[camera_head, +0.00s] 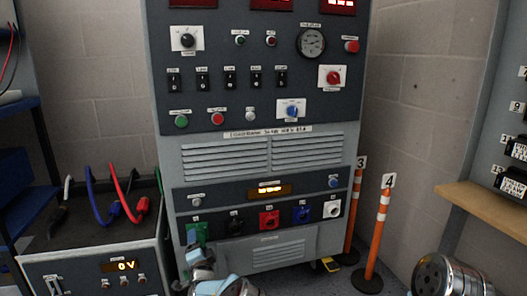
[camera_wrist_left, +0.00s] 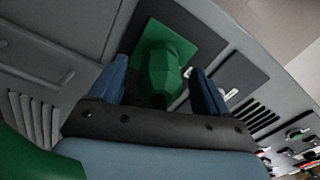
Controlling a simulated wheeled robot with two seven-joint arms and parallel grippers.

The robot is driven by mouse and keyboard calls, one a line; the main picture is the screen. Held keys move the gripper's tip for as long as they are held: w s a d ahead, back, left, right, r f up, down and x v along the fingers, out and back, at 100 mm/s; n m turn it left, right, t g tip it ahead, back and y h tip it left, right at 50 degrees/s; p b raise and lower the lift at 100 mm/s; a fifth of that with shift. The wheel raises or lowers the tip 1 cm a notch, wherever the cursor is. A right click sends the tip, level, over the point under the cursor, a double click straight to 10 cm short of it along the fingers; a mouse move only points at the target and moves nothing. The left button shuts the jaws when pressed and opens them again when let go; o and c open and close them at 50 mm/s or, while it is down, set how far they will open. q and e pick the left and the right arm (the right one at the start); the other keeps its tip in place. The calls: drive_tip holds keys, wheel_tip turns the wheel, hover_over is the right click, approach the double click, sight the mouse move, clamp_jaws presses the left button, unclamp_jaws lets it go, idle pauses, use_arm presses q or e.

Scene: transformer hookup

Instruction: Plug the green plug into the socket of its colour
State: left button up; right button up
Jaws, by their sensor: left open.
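The green socket (camera_head: 190,230) is at the left end of the row of coloured sockets low on the grey cabinet. In the left wrist view its square green plate (camera_wrist_left: 178,37) lies ahead. The green plug (camera_wrist_left: 160,72) stands out from this plate and appears seated in it; the contact itself is hidden. My left gripper (camera_wrist_left: 157,82) is open, with one blue finger on each side of the plug and visible gaps between. In the head view the left gripper (camera_head: 200,262) is in front of the green socket, partly covering it. My right gripper is out of view.
Black, red, blue and white sockets (camera_head: 332,208) continue the row to the right. A box (camera_head: 105,250) with black, blue and red cables stands at left. Orange posts (camera_head: 380,230) stand right of the cabinet, near a wooden shelf (camera_head: 490,205).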

use_arm(q)
drive_tip(key=shift+a+r, duration=0.15)
drive_tip(key=shift+r, duration=0.2)
drive_tip(key=shift+v, duration=2.3)
drive_tip(key=shift+f, duration=0.2)
drive_tip(key=shift+s+d, duration=0.2)
drive_tip(key=shift+s, duration=0.05)
drive_tip(key=p+v, duration=0.1)
drive_tip(key=v, duration=1.2)
